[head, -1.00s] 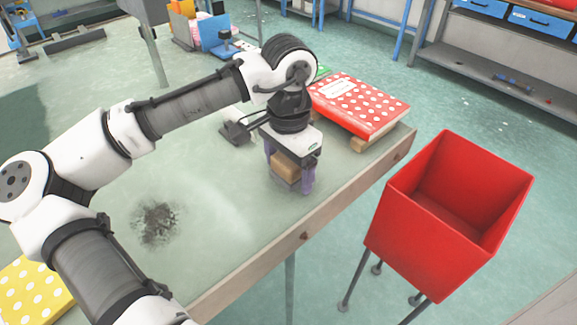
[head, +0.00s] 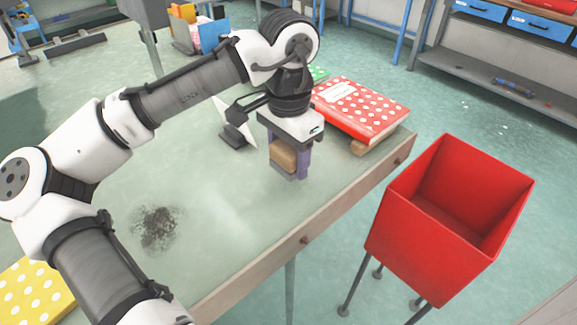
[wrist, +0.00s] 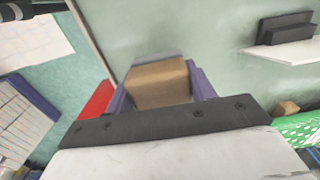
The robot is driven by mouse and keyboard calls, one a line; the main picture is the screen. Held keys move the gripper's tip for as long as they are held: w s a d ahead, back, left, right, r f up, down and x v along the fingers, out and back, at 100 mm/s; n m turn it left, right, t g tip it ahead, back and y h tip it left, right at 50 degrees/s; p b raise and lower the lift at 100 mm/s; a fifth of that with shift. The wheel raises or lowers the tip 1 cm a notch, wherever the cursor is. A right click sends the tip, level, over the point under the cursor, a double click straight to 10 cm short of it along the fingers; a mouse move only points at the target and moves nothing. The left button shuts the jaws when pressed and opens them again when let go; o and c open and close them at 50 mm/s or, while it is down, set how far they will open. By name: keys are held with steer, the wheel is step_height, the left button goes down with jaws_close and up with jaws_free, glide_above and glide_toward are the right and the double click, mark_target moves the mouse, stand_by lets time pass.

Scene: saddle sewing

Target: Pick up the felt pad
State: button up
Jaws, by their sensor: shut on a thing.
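The felt pad (head: 283,155) is a tan block with a grey layer along its lower side. It is between the purple fingers of my gripper (head: 290,166), which is shut on it. In the wrist view the pad (wrist: 158,83) fills the space between the two purple fingers (wrist: 160,92), and its grey edge shows beyond the tan part. The gripper points down over the right part of the table (head: 215,200). The pad looks a little above the tabletop; the exact gap is hard to tell.
A red box (head: 425,225) on thin legs stands right of the table. A red polka-dot book (head: 360,105) lies on wooden supports behind the gripper. A dark smudge (head: 157,227) marks the table, and a yellow dotted item (head: 35,290) is at front left.

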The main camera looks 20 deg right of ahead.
mark_target(288, 146)
step_height(288, 146, up, 16)
steer(key=shift+r, duration=0.1)
steer(key=o, duration=0.3)
steer(key=shift+c, duration=0.8)
steer(key=shift+s+d, duration=0.1)
